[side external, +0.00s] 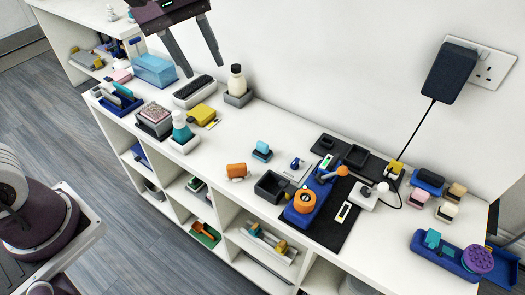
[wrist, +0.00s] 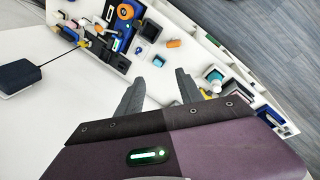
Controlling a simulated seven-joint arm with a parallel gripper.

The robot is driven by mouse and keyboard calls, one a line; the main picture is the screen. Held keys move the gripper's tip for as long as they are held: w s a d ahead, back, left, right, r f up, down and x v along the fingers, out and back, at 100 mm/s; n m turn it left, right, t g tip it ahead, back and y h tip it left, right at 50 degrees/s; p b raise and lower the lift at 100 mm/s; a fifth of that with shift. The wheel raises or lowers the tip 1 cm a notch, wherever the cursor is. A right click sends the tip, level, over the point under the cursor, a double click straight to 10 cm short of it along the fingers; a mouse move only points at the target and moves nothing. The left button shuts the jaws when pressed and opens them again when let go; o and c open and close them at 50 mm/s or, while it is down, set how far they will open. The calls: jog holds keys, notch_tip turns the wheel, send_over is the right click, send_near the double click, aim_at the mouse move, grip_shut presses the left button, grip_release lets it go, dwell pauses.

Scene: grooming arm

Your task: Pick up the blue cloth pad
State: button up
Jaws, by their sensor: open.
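Several blue items are in view, and I cannot tell for certain which is the cloth pad. In the side external view, a small light blue block (side external: 262,147) sits on a dark blue base mid-counter; it also shows in the wrist view (wrist: 158,61), near one fingertip. A flat dark blue pad-like piece (side external: 430,178) lies at the right among small coloured blocks. My gripper (side external: 205,70) is open and empty, above the back left of the counter, apart from all of these. Its two fingers also show in the wrist view (wrist: 171,67).
An orange piece (side external: 236,170) lies mid-counter. A black mat (side external: 333,233) holds trays and tools. A charger (side external: 450,72) trails a cable.

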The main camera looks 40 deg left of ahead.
jog(key=w+f+n, duration=0.2)
jog(key=w+f, duration=0.3)
jog(key=w, duration=0.1)
jog(key=n+g+y, duration=0.2)
jog(key=n+g, duration=0.1)
jog(key=n, duration=0.4)
send_over(262, 144)
jog(key=f, duration=2.1)
jog(key=shift+w+d+f, duration=0.25)
jog(key=shift+d, duration=0.15)
jog(key=f, duration=0.7)
jog(key=shift+s+a+f, duration=0.15)
jog(key=shift+a, duration=0.25)
grip_shut()
